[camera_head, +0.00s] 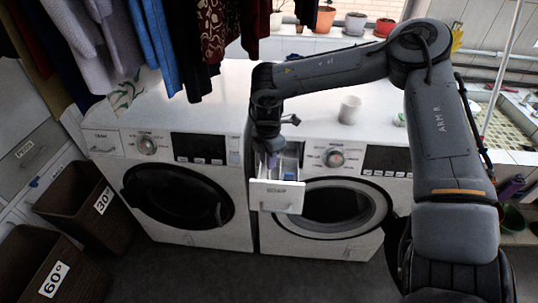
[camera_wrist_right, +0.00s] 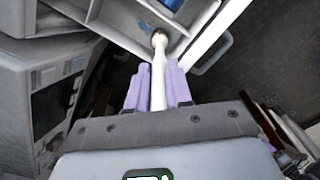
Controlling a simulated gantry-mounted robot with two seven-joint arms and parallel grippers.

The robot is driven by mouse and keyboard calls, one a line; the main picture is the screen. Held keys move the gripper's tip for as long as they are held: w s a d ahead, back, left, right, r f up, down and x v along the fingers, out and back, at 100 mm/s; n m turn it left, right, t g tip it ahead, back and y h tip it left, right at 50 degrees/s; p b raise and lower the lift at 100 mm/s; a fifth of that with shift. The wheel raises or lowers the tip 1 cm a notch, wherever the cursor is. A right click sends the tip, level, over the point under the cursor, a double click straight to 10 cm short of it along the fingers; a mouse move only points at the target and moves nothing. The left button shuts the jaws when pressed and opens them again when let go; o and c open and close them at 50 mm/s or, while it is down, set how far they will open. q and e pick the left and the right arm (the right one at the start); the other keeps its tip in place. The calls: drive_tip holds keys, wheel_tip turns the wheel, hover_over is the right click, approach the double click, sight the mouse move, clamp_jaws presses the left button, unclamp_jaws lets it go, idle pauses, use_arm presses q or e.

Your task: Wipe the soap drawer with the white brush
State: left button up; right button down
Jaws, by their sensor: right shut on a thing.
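The soap drawer (camera_head: 277,197) is pulled out from the front of the right washing machine, and its inner compartments show in the right wrist view (camera_wrist_right: 118,28). My right gripper (camera_head: 270,160) points down over the open drawer. In the right wrist view its purple fingers (camera_wrist_right: 160,70) are shut on the slim handle of the white brush (camera_wrist_right: 159,85). The brush's rounded brownish end reaches over the drawer; I cannot tell if it touches the floor or wall. The brush is hard to make out in the head view. My left gripper is not in view.
Two washing machines (camera_head: 190,195) stand side by side with shut round doors. Clothes (camera_head: 160,40) hang above at the upper left. Brown laundry baskets (camera_head: 85,205) stand at left. A blue item (camera_head: 287,181) lies in the drawer.

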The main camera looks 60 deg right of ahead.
drive_tip(key=shift+s+a, duration=0.15)
drive_tip(key=shift+a, duration=0.2)
drive_tip(key=shift+r, duration=0.15)
drive_tip(key=shift+r+p, duration=0.3)
drive_tip(key=shift+r, duration=0.2)
drive_tip(key=shift+r+p, duration=1.15)
drive_tip(key=shift+r, duration=1.25)
drive_tip(key=shift+r+p, duration=0.95)
drive_tip(key=shift+r, duration=0.55)
